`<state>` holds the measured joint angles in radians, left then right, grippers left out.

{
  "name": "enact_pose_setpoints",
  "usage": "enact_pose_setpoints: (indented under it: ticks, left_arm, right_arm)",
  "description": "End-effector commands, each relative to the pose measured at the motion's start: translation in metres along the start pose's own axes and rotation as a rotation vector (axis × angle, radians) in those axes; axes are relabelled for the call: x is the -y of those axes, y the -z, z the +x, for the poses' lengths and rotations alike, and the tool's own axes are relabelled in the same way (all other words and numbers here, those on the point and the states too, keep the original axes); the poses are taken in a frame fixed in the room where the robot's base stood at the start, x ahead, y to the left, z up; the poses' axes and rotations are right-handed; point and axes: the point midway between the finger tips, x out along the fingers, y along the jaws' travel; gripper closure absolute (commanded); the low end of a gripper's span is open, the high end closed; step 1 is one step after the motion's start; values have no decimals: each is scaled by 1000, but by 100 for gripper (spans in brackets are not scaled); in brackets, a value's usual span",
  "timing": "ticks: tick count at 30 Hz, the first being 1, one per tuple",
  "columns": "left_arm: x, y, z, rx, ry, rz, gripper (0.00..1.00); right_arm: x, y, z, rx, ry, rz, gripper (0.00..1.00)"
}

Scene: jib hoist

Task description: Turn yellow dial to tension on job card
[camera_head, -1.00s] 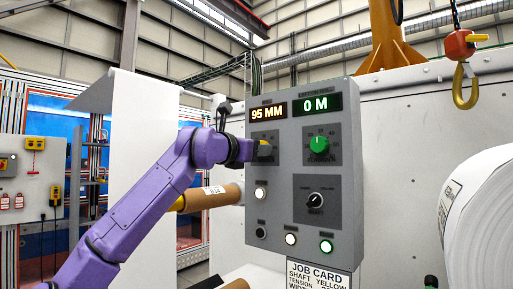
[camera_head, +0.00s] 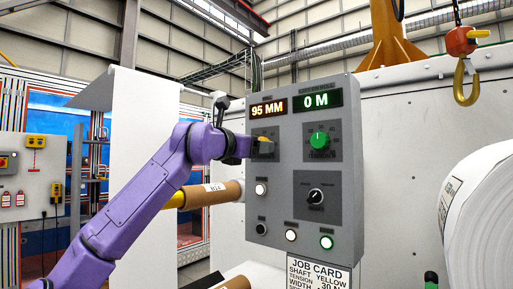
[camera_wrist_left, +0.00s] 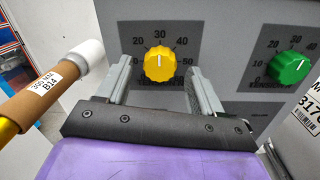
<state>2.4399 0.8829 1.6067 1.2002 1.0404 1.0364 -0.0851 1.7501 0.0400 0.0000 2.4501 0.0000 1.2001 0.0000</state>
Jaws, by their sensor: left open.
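The yellow dial (camera_wrist_left: 159,64) is on the grey control panel, with scale numbers 20, 30, 40 and 50 around it; I cannot make out its pointer clearly. In the head view only a bit of yellow (camera_head: 265,139) shows behind my gripper. My left gripper (camera_wrist_left: 161,76) is open, one finger on each side of the dial, with visible gaps between fingers and dial. The job card (camera_head: 318,274) hangs below the panel and reads shaft yellow, tension 30 N; its lower lines are cut off. My right gripper is not in view.
A green dial (camera_head: 319,141) sits right of the yellow one, with a black selector knob (camera_head: 315,196) below. Displays read 95 MM and 0 M. A cardboard-tube roll (camera_head: 212,194) lies left of the panel. A hoist hook (camera_head: 465,82) hangs at upper right.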

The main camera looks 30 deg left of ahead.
Motion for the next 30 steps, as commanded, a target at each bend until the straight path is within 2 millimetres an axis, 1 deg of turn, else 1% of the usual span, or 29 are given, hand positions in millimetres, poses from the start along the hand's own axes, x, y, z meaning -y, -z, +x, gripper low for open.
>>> enact_pose_setpoints:
  ticks: [1,6,9,12,16,30]
  left_arm:
    - [0,4,-11,4,-1,0,34]
    - [1,5,-53,5,-1,1,34]
    - [1,5,-74,4,-1,0,34]
    - [0,3,-88,2,-1,0,34]
    - [0,2,-96,0,0,0,34]
    - [0,1,-96,0,0,0,34]
  right_arm:
    - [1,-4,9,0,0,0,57]
    - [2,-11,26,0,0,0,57]
    - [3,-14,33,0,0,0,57]
    - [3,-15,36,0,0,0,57]
    - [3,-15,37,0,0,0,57]
    - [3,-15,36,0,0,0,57]
